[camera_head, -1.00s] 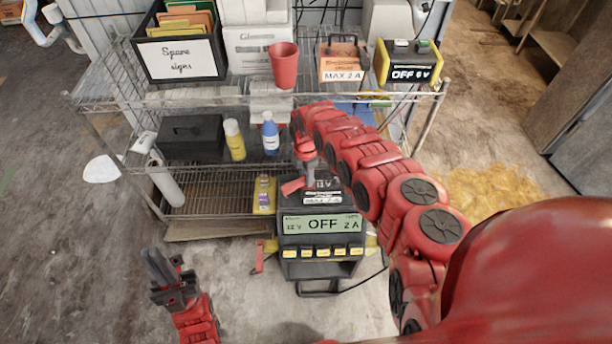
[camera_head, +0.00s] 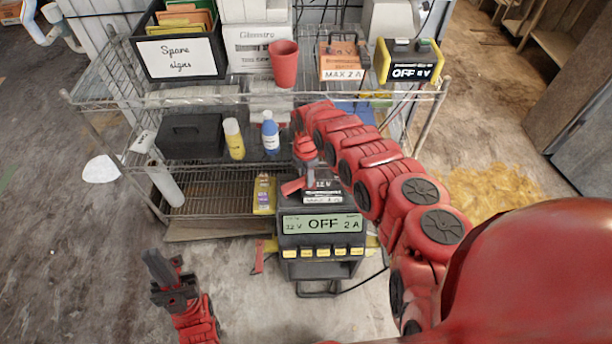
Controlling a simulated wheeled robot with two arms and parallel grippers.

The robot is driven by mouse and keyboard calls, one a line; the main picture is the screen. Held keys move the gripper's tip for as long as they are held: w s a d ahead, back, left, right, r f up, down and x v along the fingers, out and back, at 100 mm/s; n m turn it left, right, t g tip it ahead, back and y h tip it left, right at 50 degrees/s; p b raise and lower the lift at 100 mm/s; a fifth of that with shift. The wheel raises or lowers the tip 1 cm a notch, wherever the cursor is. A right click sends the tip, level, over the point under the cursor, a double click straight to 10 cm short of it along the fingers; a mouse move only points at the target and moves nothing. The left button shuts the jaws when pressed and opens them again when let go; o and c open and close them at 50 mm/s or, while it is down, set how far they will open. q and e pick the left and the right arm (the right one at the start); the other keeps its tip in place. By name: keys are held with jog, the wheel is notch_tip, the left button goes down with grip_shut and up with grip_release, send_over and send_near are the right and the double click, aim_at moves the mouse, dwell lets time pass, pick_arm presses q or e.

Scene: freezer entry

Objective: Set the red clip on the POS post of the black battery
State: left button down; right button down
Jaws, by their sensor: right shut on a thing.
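The black battery (camera_head: 322,197) with a white label reading "12 V" sits on top of the charger (camera_head: 320,224), whose display reads "12 V OFF 2 A". My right gripper (camera_head: 307,168) points down at the battery's left part. It is shut on the red clip (camera_head: 292,187), which shows at the battery's upper left. The gripper hides the posts, so I cannot tell whether the clip touches one. My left gripper (camera_head: 160,268) is low at the left, away from the battery and over the floor; its finger gap is unclear.
A wire shelf (camera_head: 205,205) stands behind, with a yellow bottle (camera_head: 234,140), a blue bottle (camera_head: 270,134) and a black box (camera_head: 190,135). A red cup (camera_head: 284,65), an orange battery (camera_head: 343,62) and a black-yellow charger (camera_head: 409,63) are on top.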

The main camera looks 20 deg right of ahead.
jog(key=shift+f+b, duration=1)
jog(key=shift+f, duration=0.05)
jog(key=shift+c, duration=2)
grip_release()
jog(key=shift+r, duration=0.1)
notch_tip(320, 180, up, 17)
jog(key=shift+r+p, duration=0.15)
jog(key=shift+p, duration=0.15)
jog(key=shift+s, duration=0.1)
